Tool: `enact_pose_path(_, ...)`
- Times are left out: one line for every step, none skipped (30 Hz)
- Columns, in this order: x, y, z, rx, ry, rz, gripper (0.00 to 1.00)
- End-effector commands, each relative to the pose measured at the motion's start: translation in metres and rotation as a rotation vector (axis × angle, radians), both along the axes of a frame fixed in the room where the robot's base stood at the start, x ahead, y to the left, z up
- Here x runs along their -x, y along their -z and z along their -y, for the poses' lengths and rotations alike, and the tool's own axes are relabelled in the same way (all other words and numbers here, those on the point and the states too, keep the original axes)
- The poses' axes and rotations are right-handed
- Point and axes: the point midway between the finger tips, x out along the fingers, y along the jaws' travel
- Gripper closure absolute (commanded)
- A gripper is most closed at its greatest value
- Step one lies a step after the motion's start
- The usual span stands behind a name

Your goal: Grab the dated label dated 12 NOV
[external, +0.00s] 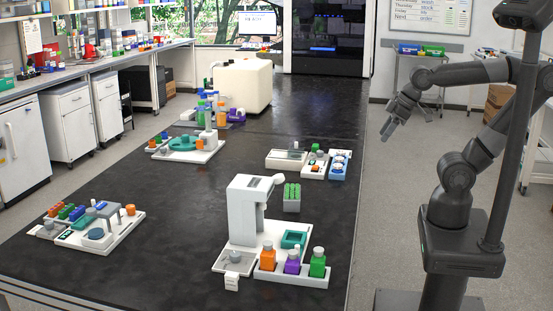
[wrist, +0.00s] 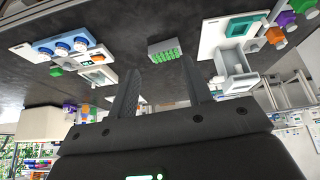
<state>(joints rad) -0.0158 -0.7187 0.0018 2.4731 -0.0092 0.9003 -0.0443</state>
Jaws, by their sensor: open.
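No date can be read on anything in either view, so I cannot pick out the label dated 12 NOV. A small white tag-like piece (external: 232,282) stands at the front of the white dispenser station, its print too small to read. My gripper (external: 390,128) is raised at the right side of the black bench, well away from the things on it. In the wrist view my gripper (wrist: 158,82) has its two dark fingers apart with nothing between them. The bench appears tilted over in that view.
The white dispenser (external: 246,212) stands by orange, purple (external: 292,262) and green bottles. A green-topped rack (external: 291,196) is behind it; it also shows in the wrist view (wrist: 165,50). Trays with a blue-and-white unit (external: 339,166) are farther back.

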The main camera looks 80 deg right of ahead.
Motion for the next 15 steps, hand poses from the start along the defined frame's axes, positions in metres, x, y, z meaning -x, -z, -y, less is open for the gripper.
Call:
enact_pose_path(-0.009,-0.004,-0.003,0.023,-0.046,-0.007,0.55)
enact_pose_path(-0.016,-0.007,-0.006,0.041,-0.081,-0.011,0.55)
enact_pose_path(-0.026,-0.011,-0.010,0.071,-0.136,-0.017,0.55)
enact_pose_path(-0.034,-0.014,-0.013,0.096,-0.182,-0.022,0.55)
enact_pose_path(-0.043,-0.017,-0.017,0.120,-0.232,-0.026,0.55)
enact_pose_path(-0.055,-0.021,-0.022,0.155,-0.298,-0.032,0.55)
enact_pose_path(-0.064,-0.024,-0.027,0.181,-0.350,-0.035,0.55)
enact_pose_path(-0.073,-0.027,-0.032,0.207,-0.401,-0.040,0.55)
enact_pose_path(-0.085,-0.029,-0.039,0.240,-0.468,-0.044,0.55)
enact_pose_path(-0.094,-0.031,-0.044,0.266,-0.519,-0.048,0.55)
enact_pose_path(-0.104,-0.033,-0.050,0.291,-0.569,-0.050,0.55)
enact_pose_path(-0.116,-0.034,-0.059,0.323,-0.637,-0.054,0.55)
enact_pose_path(-0.125,-0.035,-0.065,0.349,-0.687,-0.057,0.55)
enact_pose_path(-0.134,-0.035,-0.072,0.374,-0.738,-0.060,0.55)
enact_pose_path(-0.146,-0.035,-0.081,0.405,-0.805,-0.064,0.55)
